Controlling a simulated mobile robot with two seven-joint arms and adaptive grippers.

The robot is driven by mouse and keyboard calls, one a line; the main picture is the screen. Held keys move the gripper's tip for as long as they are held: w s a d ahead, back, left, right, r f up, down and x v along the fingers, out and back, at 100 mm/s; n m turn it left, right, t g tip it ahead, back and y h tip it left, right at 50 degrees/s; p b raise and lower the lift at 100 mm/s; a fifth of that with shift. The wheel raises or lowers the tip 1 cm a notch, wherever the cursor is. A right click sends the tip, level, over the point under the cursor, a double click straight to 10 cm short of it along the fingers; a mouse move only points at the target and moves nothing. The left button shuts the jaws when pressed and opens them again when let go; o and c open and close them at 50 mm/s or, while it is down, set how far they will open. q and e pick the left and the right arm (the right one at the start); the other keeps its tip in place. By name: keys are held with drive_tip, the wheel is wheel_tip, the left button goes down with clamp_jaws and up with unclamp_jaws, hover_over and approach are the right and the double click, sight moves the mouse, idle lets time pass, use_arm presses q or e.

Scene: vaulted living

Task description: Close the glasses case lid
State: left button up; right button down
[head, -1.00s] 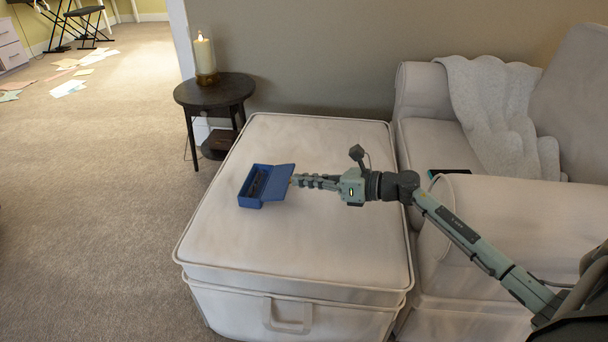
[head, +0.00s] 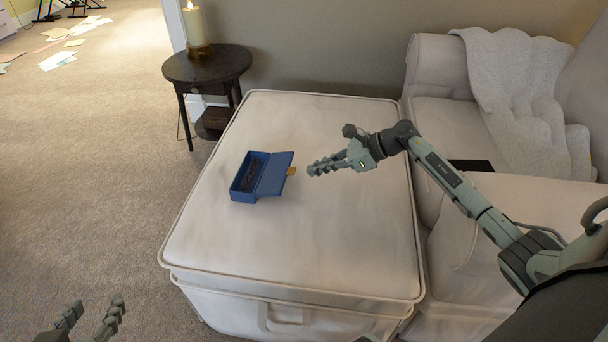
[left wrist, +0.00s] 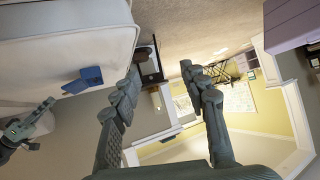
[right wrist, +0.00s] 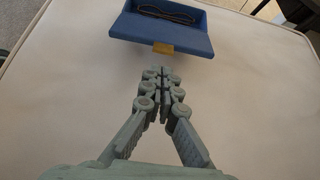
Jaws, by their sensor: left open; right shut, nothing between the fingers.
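The blue glasses case (head: 250,185) lies on the pale ottoman with its lid (head: 274,174) open, leaning out to the right. A yellow tab (head: 292,171) sits on the lid's edge. Dark glasses (right wrist: 166,14) lie inside, seen in the right wrist view. My right gripper (head: 311,170) is shut and empty, just right of the lid and apart from it; the right wrist view shows its fingertips (right wrist: 161,72) pointing at the tab. My left gripper (head: 92,312) is open and empty at the lower left, over the carpet. The case also shows in the left wrist view (left wrist: 84,80).
The ottoman (head: 300,240) has a wide clear top. A dark side table (head: 207,68) with a lit candle (head: 196,27) stands behind it. A sofa with a dark flat object (head: 470,165) is on the right.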

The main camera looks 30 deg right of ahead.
sight(279, 172)
drive_tip(key=x, duration=0.3)
drive_tip(key=shift+w+a+f+b, duration=0.15)
drive_tip(key=shift+w+f+b, duration=0.05)
drive_tip(key=shift+b, duration=0.2)
use_arm(q)
drive_tip(key=w+d+r+t+h, duration=0.1)
drive_tip(key=w+d+r+t, duration=0.1)
drive_tip(key=d+r+t, duration=0.1)
drive_tip(key=shift+w+d+r+h, duration=0.25)
drive_tip(key=shift+d+r, duration=0.3)
drive_tip(key=shift+r, duration=0.5)
use_arm(e)
drive_tip(key=shift+w+a+f, duration=0.15)
drive_tip(key=shift+w+a, duration=0.05)
